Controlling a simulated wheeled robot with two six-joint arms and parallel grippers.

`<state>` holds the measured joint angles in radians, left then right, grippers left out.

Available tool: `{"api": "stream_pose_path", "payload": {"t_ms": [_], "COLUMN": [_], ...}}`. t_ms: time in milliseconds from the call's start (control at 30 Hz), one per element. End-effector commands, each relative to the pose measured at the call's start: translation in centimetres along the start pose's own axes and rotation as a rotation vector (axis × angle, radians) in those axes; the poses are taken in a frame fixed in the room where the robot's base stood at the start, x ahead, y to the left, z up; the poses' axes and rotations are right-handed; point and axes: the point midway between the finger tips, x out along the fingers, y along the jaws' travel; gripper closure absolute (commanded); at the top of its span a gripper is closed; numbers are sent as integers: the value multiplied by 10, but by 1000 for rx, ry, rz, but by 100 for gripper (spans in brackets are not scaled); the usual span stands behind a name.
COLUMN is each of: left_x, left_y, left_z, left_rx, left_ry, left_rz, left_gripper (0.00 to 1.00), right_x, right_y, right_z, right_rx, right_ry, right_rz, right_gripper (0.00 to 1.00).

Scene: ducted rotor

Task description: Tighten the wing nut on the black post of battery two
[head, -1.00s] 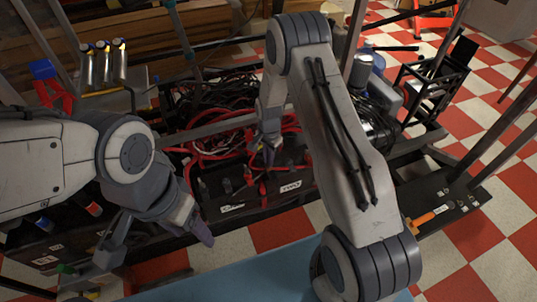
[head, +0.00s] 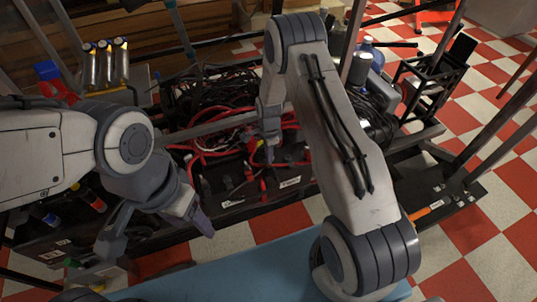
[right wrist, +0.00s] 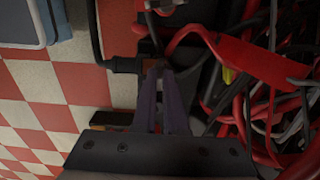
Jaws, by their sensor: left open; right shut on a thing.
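Battery two is a black block whose white label (head: 289,183) faces front in the head view. My right gripper (head: 269,152) reaches down to its top among red cables. In the right wrist view its purple fingers (right wrist: 162,78) are close together at a post with a black and a red cable beside it. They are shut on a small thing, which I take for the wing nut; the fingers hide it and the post. My left gripper (head: 155,243) is open, its fingers spread wide, in front of the frame and left of battery two.
Red and black cables (head: 215,140) crowd the area behind the batteries. A blue surface (head: 235,265) lies in front. Silver cylinders (head: 105,65) stand at the left back. Checkered floor (head: 480,100) is open at the right.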

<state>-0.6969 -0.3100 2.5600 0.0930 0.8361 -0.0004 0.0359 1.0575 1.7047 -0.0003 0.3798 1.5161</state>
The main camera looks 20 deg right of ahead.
Motion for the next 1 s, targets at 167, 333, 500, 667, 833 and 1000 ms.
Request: {"api": "stream_pose_path", "payload": {"t_ms": [167,333,500,667,833,1000], "left_x": [-1,0,0,0,-4,-11], "left_y": [0,0,0,0,0,1], "left_z": [0,0,0,0,0,-1], "left_rx": [0,0,0,0,0,0], "left_ry": [0,0,0,0,0,0], "left_rz": [0,0,0,0,0,0], "left_gripper": [35,35,35,35,35,35], "right_x": [-3,-3,-2,-1,-14,-48], "right_y": [-3,-3,-2,-1,-1,-2], "right_z": [-1,-1,0,0,0,0], "right_rx": [3,2,1,0,0,0], "right_ry": [1,1,0,0,0,0], "right_rz": [-7,-7,-4,-2,-3,-6], "right_gripper": [100,75,60,60,60,60]}}
